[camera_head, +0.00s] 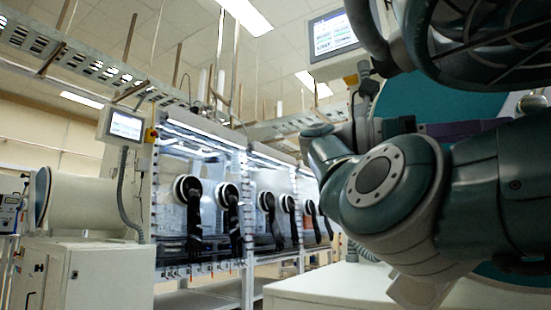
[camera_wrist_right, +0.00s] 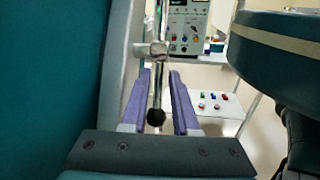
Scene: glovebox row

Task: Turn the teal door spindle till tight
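In the right wrist view, a chrome bar (camera_wrist_right: 157,85) with a black ball end (camera_wrist_right: 156,118) stands upright from a bright metal hub (camera_wrist_right: 158,47); it appears to be the spindle handle. My right gripper (camera_wrist_right: 161,78) has its two purple fingers on either side of the bar, with a gap showing on the right side. It looks open around the bar. The teal door (camera_wrist_right: 45,70) fills the left of this view. In the head view, a large teal surface (camera_head: 405,96) shows behind my right arm, which hides the spindle handle. My left gripper is not in view.
A row of gloveboxes with hanging black gloves (camera_head: 195,215) runs along the back. A white cabinet (camera_head: 100,275) and a screen (camera_head: 126,125) stand at left.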

